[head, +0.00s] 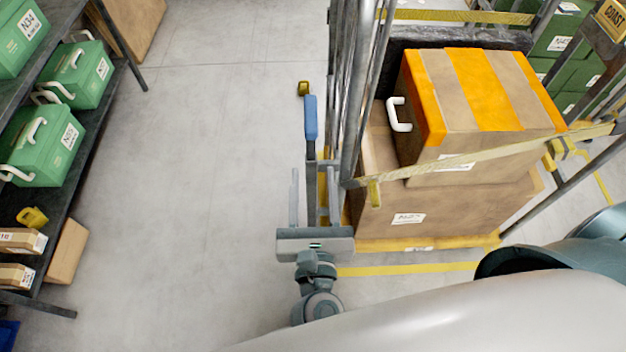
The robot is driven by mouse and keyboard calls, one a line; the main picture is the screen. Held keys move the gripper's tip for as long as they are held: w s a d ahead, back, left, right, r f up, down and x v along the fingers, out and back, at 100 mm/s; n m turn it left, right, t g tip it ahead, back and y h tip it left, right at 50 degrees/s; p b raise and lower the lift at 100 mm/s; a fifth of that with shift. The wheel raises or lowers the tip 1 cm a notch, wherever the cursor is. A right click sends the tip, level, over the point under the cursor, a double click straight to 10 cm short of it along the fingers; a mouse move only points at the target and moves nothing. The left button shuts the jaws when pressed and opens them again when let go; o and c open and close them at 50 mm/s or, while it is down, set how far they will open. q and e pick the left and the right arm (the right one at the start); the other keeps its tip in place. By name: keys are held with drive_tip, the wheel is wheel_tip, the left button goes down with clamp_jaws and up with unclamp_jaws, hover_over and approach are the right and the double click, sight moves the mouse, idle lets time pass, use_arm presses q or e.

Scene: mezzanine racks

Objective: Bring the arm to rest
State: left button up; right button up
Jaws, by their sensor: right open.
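My right gripper (308,178) is in the head view, just left of the roll cage's upright posts. Its fingers are apart and point away from me. A dark upright bar with a blue top (310,118) shows between and beyond the fingers; I cannot tell whether they touch it. My left gripper is not in view.
A roll cage (353,100) holds a large carton (450,213) with an orange-striped, white-handled box (487,90) on top. Green cases (75,75) and small cartons fill the shelf rack (95,140) at left. Open grey floor (200,170) lies between rack and cage.

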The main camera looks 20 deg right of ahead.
idle(0.3)
drive_tip(key=s+a+f+m+g+y+b, duration=0.1)
drive_tip(key=a+f+m+g+y+b, duration=0.15)
drive_tip(key=f, duration=1.35)
drive_tip(key=a+f+m+g+y+b, duration=0.1)
drive_tip(key=f+m+g+y, duration=0.15)
drive_tip(key=f, duration=1.35)
drive_tip(key=s+d+f+m+g, duration=0.1)
drive_tip(key=s+f+m+g, duration=0.15)
drive_tip(key=f, duration=0.55)
drive_tip(key=s+d+f+m+g, duration=0.1)
drive_tip(key=s+f+m, duration=0.15)
drive_tip(key=f, duration=0.45)
drive_tip(key=s+d+f+m+g+b, duration=0.2)
drive_tip(key=s+d+f+m, duration=0.15)
drive_tip(key=s+f, duration=0.35)
drive_tip(key=s+d+f+m+g+b, duration=0.1)
drive_tip(key=s+d+f+m+g, duration=0.2)
drive_tip(key=f, duration=0.7)
drive_tip(key=s+d+f+m+g+b, duration=0.1)
drive_tip(key=s+d+f+m, duration=0.3)
drive_tip(key=s+m, duration=0.3)
drive_tip(key=s+d+f+m+g+b, duration=0.1)
drive_tip(key=s+d+f+m, duration=0.4)
drive_tip(key=s, duration=0.5)
drive_tip(key=shift+s+d+f+m+g, duration=0.25)
drive_tip(key=shift+s+f+m+g, duration=0.2)
drive_tip(key=shift+f+m, duration=0.4)
drive_tip(key=shift+r, duration=0.1)
drive_tip(key=shift+c, duration=0.3)
